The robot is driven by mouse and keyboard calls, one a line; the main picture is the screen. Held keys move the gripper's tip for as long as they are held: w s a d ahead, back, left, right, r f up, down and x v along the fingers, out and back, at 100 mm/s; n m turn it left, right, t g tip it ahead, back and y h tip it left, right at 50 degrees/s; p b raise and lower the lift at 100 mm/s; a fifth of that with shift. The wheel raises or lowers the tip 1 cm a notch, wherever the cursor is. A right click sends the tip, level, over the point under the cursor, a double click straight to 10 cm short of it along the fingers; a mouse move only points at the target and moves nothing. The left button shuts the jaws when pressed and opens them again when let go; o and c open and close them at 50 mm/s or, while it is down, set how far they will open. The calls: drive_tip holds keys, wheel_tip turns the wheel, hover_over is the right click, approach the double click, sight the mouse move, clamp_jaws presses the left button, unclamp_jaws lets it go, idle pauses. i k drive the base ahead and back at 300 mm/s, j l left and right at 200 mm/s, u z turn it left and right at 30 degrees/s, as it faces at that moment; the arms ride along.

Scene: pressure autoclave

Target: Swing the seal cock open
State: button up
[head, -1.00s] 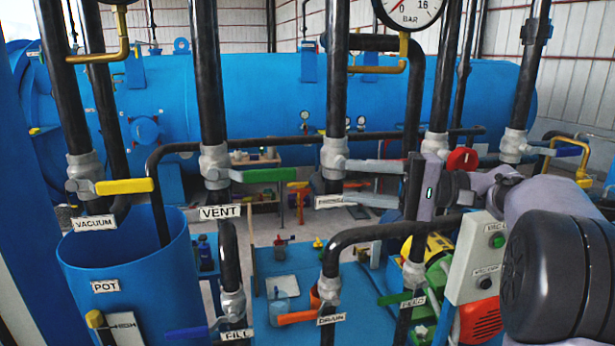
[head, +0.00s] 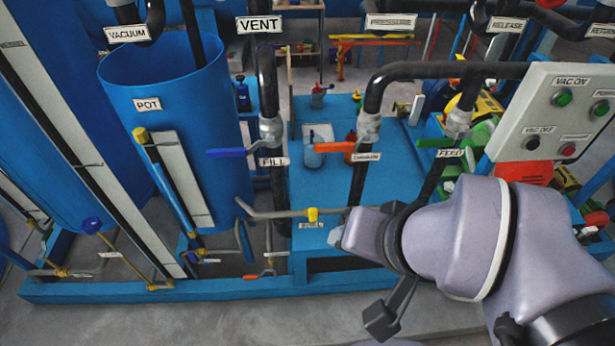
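A small yellow cock handle (head: 312,214) sits on a thin horizontal pipe low in front of the blue skid. The small label (head: 311,225) just below it appears to read SEAL, but it is hard to read. The yellow handle looks short from here, and its exact angle is unclear. My gripper (head: 342,236) is just right of the handle and slightly lower in the picture, with a small visible gap. Its body and wrist hide most of its fingers, so I cannot see whether they are open or what is between them.
Blue FILL (head: 227,153) and orange DRAIN (head: 334,147) levers stand above. A blue POT (head: 115,80) with a yellow-topped gauge (head: 165,175) is at left. A control box (head: 555,110) is at right. The blue skid edge (head: 110,292) runs along the front, with bare floor before it.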

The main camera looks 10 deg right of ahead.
sight(313, 211)
drive_tip(key=k+j, duration=0.1)
drive_tip(key=j, duration=0.35)
drive_tip(key=k+j+z, duration=0.15)
drive_tip(key=j, duration=0.7)
drive_tip(key=i, duration=0.4)
